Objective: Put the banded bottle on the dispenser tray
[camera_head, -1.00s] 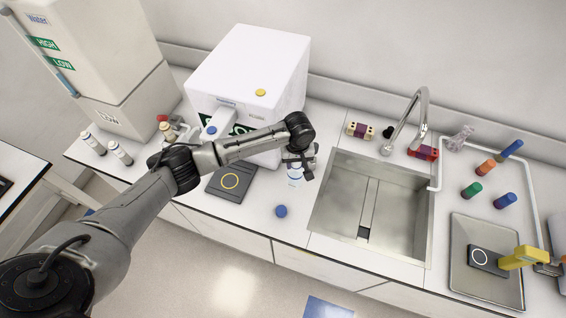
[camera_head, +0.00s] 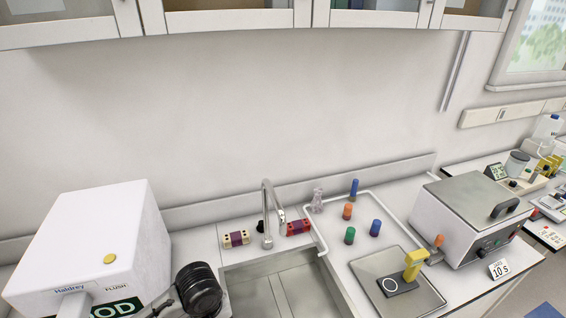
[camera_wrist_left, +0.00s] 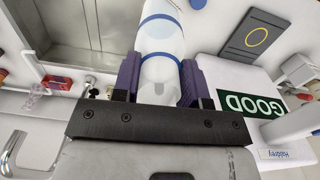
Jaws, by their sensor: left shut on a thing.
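The banded bottle (camera_wrist_left: 162,42) is white with blue bands. In the left wrist view it stands between the purple fingers of my left gripper (camera_wrist_left: 160,68), which is shut on it. Its far end runs out of the top of that view. A dark square pad with a yellow ring (camera_wrist_left: 262,36), which looks like the dispenser tray, is bare and apart from the bottle, to its right. The white dispenser (camera_head: 92,240) is at the left of the head view, where the bottle and pad are out of frame. My right gripper is in neither view.
The sink (camera_head: 275,290) with its tall faucet (camera_head: 267,215) lies right of the dispenser. Two small racks, coloured-cap tubes, a metal tray (camera_head: 425,292) with a yellow tool (camera_head: 413,265), and a lidded bath (camera_head: 470,220) stand further right.

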